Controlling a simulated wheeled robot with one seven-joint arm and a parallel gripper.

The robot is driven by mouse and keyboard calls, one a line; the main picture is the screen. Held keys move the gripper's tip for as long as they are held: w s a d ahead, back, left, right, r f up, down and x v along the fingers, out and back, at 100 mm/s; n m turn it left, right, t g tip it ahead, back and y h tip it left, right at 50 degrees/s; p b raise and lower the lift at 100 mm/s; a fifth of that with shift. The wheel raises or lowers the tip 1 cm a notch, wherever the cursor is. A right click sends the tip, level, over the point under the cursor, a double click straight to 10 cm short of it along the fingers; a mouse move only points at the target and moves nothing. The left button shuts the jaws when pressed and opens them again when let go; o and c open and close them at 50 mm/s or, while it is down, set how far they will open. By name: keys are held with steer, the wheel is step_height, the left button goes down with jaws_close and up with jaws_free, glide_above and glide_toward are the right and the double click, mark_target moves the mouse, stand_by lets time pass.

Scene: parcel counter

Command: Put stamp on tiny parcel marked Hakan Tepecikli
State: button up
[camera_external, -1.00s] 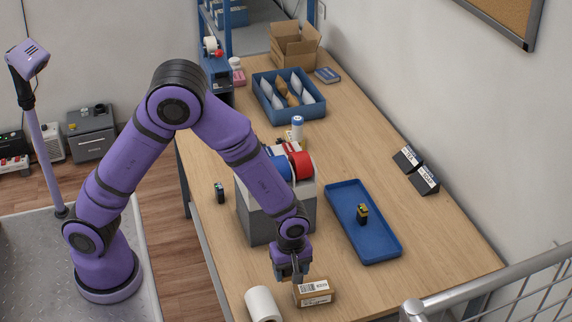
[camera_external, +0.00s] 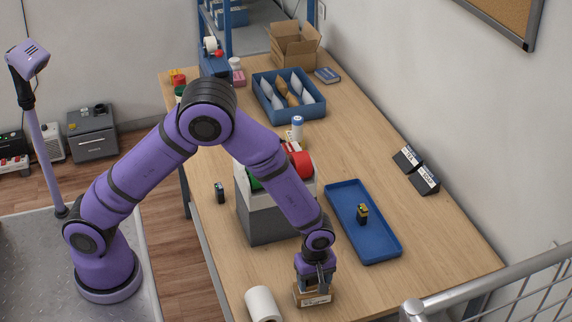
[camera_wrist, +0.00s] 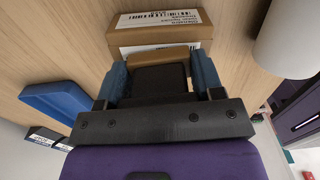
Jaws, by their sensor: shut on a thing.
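A small brown parcel (camera_external: 318,300) with white labels lies at the near end of the counter. In the wrist view, the parcel (camera_wrist: 130,37) is just beyond my fingertips, with a barcode label on top and another label on its front; I cannot read the name. My gripper (camera_external: 313,281) is over the parcel and hides part of it. In the wrist view, the blue fingers of my gripper (camera_wrist: 158,72) are shut on a small black and tan block (camera_wrist: 160,78), which looks like a stamp. Whether the block touches the parcel I cannot tell.
A blue tray (camera_external: 384,243) with a small black and yellow block (camera_external: 362,213) lies to the right. A grey box (camera_external: 262,222) stands behind my forearm. Another small dark block (camera_external: 220,192) is at the left edge.

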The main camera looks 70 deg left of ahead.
steer(key=o, duration=0.9)
steer(key=shift+f, duration=0.1)
step_height(320, 180, up, 12)
steer(key=shift+r, duration=0.15)
steer(key=s+a+r+m+t, duration=0.1)
steer(key=s+a+r+m, duration=0.25)
steer(key=r, duration=0.25)
steer(key=s+a+r+m+t+h, duration=0.1)
steer(key=s+a+r+m, duration=0.1)
steer(key=s+a+r, duration=0.4)
steer(key=s+a+r+m+t, duration=0.1)
steer(key=s+r+m, duration=0.25)
steer(key=r, duration=0.35)
steer(key=s+a+r+m, duration=0.1)
steer(key=s+a+m, duration=0.1)
steer(key=s, duration=0.4)
steer(key=s+a+r+m+t, duration=0.1)
steer(key=s+a+r+m, duration=0.1)
steer(key=s+m, duration=0.2)
steer(key=s+a+r+m+t+y, duration=0.1)
steer(key=s+a+m, duration=0.1)
steer(key=s, duration=0.7)
steer(key=shift+a+r+m, duration=0.3)
steer(key=shift+r+m, duration=0.1)
steer(key=shift+m, duration=0.1)
